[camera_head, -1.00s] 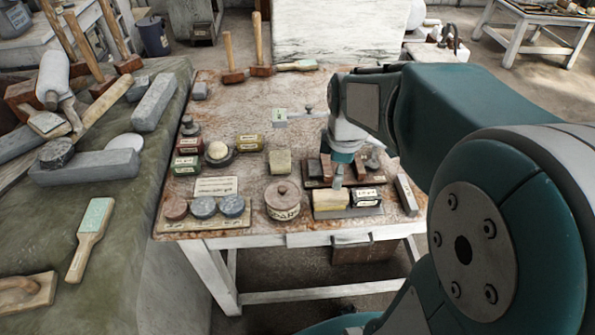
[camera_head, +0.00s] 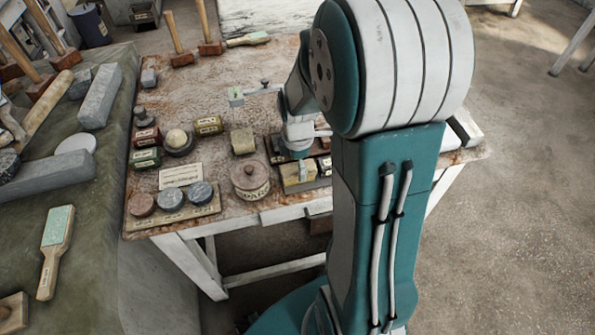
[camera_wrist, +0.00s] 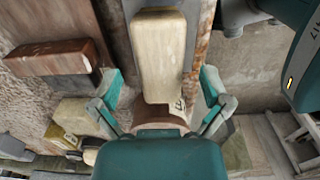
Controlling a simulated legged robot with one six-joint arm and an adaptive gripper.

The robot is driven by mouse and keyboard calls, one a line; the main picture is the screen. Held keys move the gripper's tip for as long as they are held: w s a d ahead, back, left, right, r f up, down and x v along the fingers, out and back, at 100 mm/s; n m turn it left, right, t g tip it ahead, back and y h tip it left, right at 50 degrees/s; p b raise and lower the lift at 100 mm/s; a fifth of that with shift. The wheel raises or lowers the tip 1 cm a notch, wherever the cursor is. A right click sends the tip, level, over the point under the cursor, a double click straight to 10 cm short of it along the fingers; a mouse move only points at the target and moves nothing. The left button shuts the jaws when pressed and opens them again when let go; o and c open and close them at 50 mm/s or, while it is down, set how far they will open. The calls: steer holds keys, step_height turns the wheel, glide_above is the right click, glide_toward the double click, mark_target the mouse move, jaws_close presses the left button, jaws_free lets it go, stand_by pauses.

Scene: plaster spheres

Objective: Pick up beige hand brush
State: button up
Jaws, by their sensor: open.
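In the wrist view a long beige block-shaped brush (camera_wrist: 160,55) lies lengthwise between my fingers, with brown showing at its near end and a small mark on its side. My gripper (camera_wrist: 161,82) is open, one teal finger on each side of the brush, and no firm contact shows.
A brown block (camera_wrist: 45,60) and a yellowish block (camera_wrist: 75,115) lie left of the brush. The worn table's edge is just to its right, with floor beyond.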

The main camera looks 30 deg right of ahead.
steer(key=shift+f, duration=0.75)
steer(key=c, duration=1.3)
steer(key=shift+r, duration=0.5)
step_height(320, 180, up, 3)
steer(key=shift+f, duration=0.2)
steer(key=shift+s+a+r, duration=0.3)
steer(key=shift+s+r, duration=1.3)
steer(key=shift+s, duration=0.75)
steer(key=shift+s+a+r, duration=0.25)
steer(key=shift+s+r, duration=1.3)
steer(key=shift+s, duration=0.75)
steer(key=shift+s+a+r, duration=0.3)
steer(key=shift+s+r, duration=1.3)
steer(key=shift+s, duration=0.75)
